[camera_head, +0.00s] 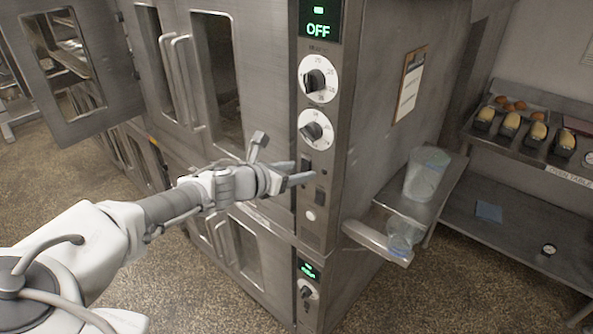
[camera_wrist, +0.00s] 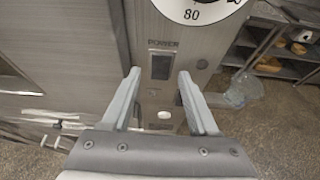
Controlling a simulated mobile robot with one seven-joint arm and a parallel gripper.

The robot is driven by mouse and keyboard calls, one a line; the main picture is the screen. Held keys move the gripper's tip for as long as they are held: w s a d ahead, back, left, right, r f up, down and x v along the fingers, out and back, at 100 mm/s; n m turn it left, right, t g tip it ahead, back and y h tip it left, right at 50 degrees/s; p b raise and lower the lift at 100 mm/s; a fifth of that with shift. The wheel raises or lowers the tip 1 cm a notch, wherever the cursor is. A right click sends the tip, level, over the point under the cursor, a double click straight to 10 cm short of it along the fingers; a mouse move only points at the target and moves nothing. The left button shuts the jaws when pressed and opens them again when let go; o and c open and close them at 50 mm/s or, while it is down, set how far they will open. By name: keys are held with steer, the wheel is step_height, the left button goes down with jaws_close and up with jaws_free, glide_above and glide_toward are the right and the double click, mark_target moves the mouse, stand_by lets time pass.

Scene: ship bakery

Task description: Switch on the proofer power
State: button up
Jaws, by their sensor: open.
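The proofer's control panel stands upright in the head view, with a green display (camera_head: 319,28) reading OFF above two white dials. The dark power switch (camera_wrist: 160,65) sits under the label POWER in the wrist view. In the head view the switch (camera_head: 306,165) is on the panel below the lower dial (camera_head: 314,130). My gripper (camera_head: 303,170) is open and empty, close in front of the panel. In the wrist view its fingertips (camera_wrist: 159,73) appear on either side of the switch; I cannot tell whether they touch the panel.
A white round button (camera_head: 310,214) is below the switch. A second lit display (camera_head: 308,269) is on the lower unit. A side shelf (camera_head: 419,204) with clear containers juts out at right. Loaf tins (camera_head: 509,124) stand on a rack. An oven door (camera_head: 75,60) hangs open at left.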

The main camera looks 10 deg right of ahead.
jaws_close()
stand_by(0.4)
steer(key=shift+f, duration=0.15)
steer(key=shift+f+t+h+b, duration=0.35)
steer(key=shift+t+h+b, duration=0.2)
steer(key=shift+b, duration=0.4)
steer(key=shift+d+t+h+b, duration=0.1)
steer(key=shift+t+h+b, duration=0.15)
steer(key=shift+h+b, duration=0.3)
jaws_free()
